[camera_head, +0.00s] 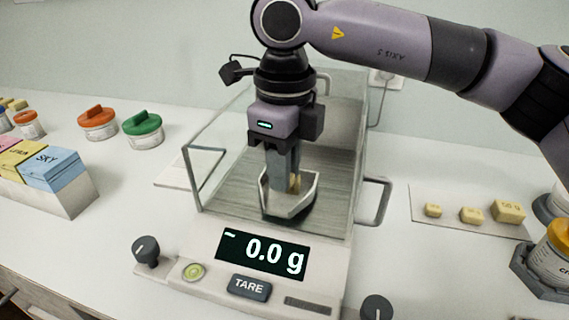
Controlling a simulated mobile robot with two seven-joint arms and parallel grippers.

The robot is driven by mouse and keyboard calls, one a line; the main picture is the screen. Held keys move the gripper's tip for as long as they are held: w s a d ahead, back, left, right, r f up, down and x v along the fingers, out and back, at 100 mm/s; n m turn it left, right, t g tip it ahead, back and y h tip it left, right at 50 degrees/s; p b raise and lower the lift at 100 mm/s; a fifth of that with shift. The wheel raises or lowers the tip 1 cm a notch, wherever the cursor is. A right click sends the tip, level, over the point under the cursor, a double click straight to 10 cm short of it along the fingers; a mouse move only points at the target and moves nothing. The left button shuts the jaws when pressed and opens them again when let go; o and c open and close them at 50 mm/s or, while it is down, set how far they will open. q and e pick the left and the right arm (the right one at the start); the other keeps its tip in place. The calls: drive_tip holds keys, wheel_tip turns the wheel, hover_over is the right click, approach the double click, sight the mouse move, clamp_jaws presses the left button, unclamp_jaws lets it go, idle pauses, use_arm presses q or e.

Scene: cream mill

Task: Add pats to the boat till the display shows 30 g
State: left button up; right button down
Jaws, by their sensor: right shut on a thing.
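The balance display (262,256) reads 0.0 g. The metal boat (288,207) sits inside the glass draft shield, on the balance. My right gripper (284,185) points straight down into the boat and is shut on a small yellow pat (295,183), which is mostly hidden by the fingers. Whether the pat touches the boat's floor is unclear. Three more yellow pats lie on a pale mat (425,191) at the right: a small one (433,210), a middle one (471,215) and a larger one (508,211). Their markings are hard to read. My left gripper is not in view.
The glass shield (215,130) stands around the boat, with handles at both sides. The TARE button (250,287) is below the display. Orange (98,124) and green-lidded (143,130) jars and a box of coloured blocks (70,203) stand left. Jars stand far right.

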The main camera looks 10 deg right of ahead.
drive_tip(key=shift+s+f, duration=0.15)
drive_tip(key=shift+f, duration=0.35)
drive_tip(key=c, duration=0.9)
unclamp_jaws()
drive_tip(key=shift+r, duration=0.15)
